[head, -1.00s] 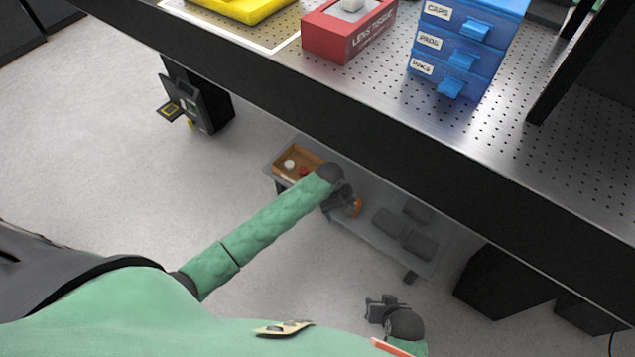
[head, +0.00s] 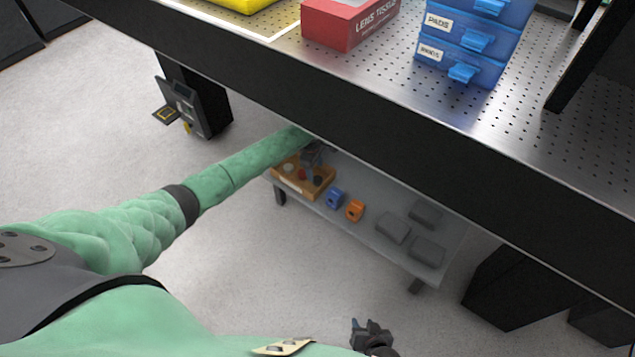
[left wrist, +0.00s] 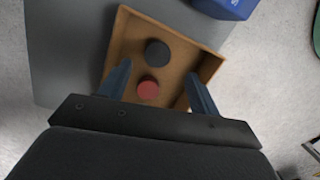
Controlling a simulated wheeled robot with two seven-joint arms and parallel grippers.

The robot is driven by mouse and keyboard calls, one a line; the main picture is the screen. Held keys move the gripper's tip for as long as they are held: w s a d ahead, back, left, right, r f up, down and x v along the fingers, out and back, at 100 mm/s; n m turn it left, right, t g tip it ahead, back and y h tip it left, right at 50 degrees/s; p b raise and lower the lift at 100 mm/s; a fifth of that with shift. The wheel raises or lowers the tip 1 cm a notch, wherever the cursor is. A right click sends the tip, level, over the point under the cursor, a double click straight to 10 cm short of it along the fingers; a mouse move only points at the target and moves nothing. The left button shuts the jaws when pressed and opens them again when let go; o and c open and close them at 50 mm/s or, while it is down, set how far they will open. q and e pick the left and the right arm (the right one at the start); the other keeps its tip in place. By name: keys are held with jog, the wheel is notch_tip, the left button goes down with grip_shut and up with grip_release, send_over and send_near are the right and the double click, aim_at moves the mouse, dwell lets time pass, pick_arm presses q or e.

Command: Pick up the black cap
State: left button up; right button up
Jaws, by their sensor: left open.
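The black cap (left wrist: 157,52) lies in a small wooden tray (left wrist: 122,40), beside a red cap (left wrist: 148,90) in the left wrist view. In the head view the black cap (head: 318,181) shows at the tray's right side. My left gripper (left wrist: 158,88) is open and empty, its fingers over the tray on either side of the red cap, with the black cap further ahead. In the head view my left gripper (head: 313,158) is above the tray, under the bench. My right gripper (head: 370,332) is low at the bottom, away from the shelf; its jaws are unclear.
The tray stands on a low grey shelf (head: 380,220) beneath the bench (head: 400,150). A white cap (head: 288,168) is also in the tray. A blue block (head: 335,197) and an orange block (head: 354,210) stand right of it, then several dark grey blocks.

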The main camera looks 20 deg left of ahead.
aim_at(317, 179)
pick_arm(q)
jog(key=shift+w+d+f+b, duration=0.1)
jog(key=shift+d+f+b, duration=0.1)
jog(key=shift+f, duration=0.8)
jog(key=shift+d+f+b, duration=0.1)
jog(key=shift+f+b, duration=0.05)
jog(key=shift+f, duration=0.8)
jog(key=shift+w+d+f+b, duration=0.1)
jog(key=shift+f+b, duration=0.1)
jog(key=shift+f, duration=0.8)
jog(key=c, duration=1.1)
